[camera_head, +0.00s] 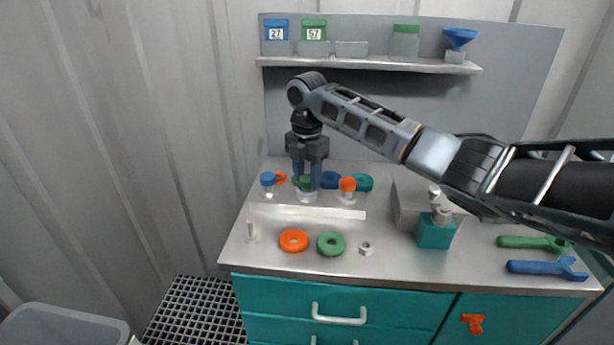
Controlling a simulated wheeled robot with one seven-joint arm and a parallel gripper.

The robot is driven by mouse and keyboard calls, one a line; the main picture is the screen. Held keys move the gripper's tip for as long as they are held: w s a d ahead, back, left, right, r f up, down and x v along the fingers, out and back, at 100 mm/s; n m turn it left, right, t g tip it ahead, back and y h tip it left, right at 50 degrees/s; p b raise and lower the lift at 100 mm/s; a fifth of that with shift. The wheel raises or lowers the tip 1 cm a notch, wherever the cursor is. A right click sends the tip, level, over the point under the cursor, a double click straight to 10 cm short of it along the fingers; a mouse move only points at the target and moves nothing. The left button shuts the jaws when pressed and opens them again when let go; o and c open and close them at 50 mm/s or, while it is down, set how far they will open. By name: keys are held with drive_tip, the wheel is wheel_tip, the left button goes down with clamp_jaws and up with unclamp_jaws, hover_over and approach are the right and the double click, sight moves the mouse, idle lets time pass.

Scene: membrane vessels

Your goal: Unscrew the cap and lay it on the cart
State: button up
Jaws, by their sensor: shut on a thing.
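Three small clear vessels stand in a row on the cart top (390,262). The left one has a blue cap (268,178) and the right one an orange cap (347,184). The middle vessel (307,196) has a green cap (305,183). My gripper (306,178) points straight down from above, its fingers on both sides of the green cap and shut on it. The cap is at the mouth of its vessel; I cannot tell whether it is loose. The fingers hide part of the cap.
An orange ring (293,241), a green ring (330,245) and a nut (366,248) lie in front of a pale strip (306,212). A teal block (435,232) and two wrenches (545,267) are at the right. A shelf (370,64) is above.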

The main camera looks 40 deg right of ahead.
drive_tip(key=shift+n, duration=1)
drive_tip(key=o, duration=1.2)
